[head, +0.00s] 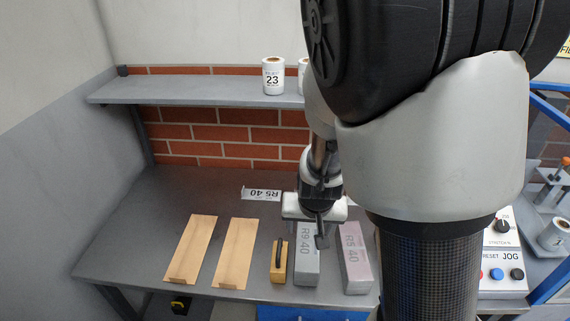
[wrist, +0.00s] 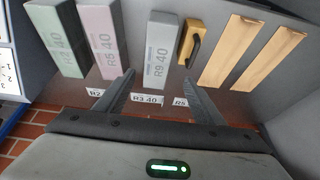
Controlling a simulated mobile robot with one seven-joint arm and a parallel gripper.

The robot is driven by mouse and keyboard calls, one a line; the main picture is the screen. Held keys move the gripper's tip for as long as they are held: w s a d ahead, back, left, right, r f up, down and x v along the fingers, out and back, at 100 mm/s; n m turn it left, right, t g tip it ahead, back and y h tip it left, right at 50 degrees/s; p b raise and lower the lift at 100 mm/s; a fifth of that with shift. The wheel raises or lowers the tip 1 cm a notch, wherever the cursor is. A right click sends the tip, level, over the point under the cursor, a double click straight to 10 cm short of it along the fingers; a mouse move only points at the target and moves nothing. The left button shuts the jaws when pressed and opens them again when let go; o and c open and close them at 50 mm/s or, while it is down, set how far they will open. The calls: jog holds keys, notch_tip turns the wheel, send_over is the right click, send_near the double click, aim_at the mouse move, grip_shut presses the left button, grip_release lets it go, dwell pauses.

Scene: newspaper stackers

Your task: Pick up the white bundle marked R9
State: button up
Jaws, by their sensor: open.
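The white-grey bundle marked R9 40 (head: 306,265) lies on the grey table, its long side running front to back. It also shows in the wrist view (wrist: 160,45), top centre. My gripper (head: 318,230) is above its far end in the head view and partly covers it. In the wrist view my gripper (wrist: 159,79) is open and empty. I cannot tell the exact height of the fingers above the bundle.
A pinkish bundle R5 40 (head: 355,258) lies to the right of R9, and a greenish bundle R2 40 (wrist: 57,38) beyond it. A tan block with a black handle (head: 278,264) is close on R9's left. Two tan strips (head: 236,252) lie farther left. A shelf (head: 190,90) overhangs the back.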

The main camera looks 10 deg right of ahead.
jog(key=b, duration=0.5)
send_near(308, 241)
jog(key=x, duration=0.2)
jog(key=s+x, duration=0.1)
jog(key=x, duration=0.1)
jog(key=shift+w+a+f, duration=0.1)
jog(key=shift+f, duration=0.5)
jog(key=shift+w+b+x, duration=0.25)
jog(key=shift+b+x, duration=0.05)
jog(key=shift+x, duration=1.25)
jog(key=shift+w+b+x, duration=0.2)
jog(key=shift+b+x, duration=0.1)
jog(key=shift+x, duration=1.25)
jog(key=shift+r, duration=0.25)
grip_shut()
jog(key=shift+w+r, duration=0.1)
jog(key=shift+r, duration=0.05)
